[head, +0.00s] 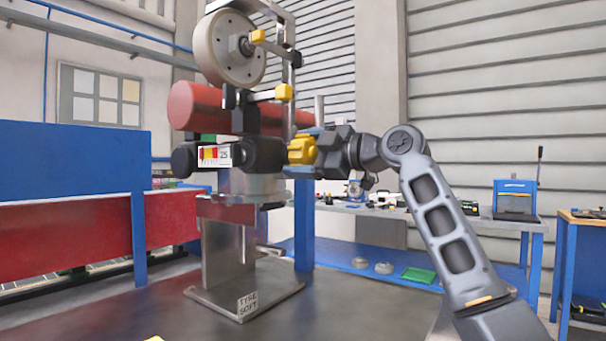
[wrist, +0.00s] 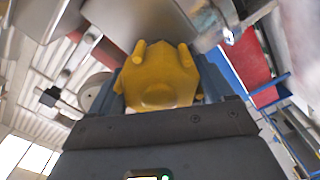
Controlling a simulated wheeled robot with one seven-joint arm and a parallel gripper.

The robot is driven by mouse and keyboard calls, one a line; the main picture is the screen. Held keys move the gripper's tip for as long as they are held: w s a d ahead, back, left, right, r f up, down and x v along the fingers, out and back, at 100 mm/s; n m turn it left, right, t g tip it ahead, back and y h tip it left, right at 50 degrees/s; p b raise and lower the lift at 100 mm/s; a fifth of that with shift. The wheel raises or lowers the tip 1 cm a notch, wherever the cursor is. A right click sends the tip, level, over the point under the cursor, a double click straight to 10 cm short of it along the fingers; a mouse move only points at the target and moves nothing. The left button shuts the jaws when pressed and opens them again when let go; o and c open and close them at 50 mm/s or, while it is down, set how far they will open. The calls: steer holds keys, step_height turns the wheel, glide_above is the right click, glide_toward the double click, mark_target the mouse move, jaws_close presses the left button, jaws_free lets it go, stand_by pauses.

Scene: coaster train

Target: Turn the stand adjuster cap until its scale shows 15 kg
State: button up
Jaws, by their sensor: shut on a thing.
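The stand (head: 228,262) rises from a dark table and carries a wheel assembly with a red cylinder. The yellow adjuster cap (head: 302,151) sits on the right side of the stand's dark housing. My gripper (head: 318,150) reaches it from the right and is shut on it. In the wrist view the yellow cap (wrist: 160,78) lies between my blue-grey fingers, with two round knobs facing up. The cap's own turning mark cannot be made out.
A grey wheel (head: 222,50) and a red cylinder (head: 205,108) stand just above the cap. A blue panel (head: 70,175) is at left. A workbench (head: 480,221) with tools and a blue machine (head: 515,198) stands behind my arm. The dark tabletop (head: 340,305) in front is mostly clear.

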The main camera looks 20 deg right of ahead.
mark_target(312, 154)
steer(key=n+b, duration=0.2)
steer(key=n, duration=0.1)
steer(key=n+b, duration=0.1)
steer(key=shift+f+n, duration=0.25)
steer(key=shift+n, duration=0.05)
steer(key=shift+n+b, duration=1.15)
steer(key=shift+n, duration=1.15)
steer(key=shift+a, duration=0.1)
steer(key=o, duration=0.9)
steer(key=shift+r, duration=0.1)
steer(key=shift+o, duration=0.2)
steer(key=shift+v, duration=3.95)
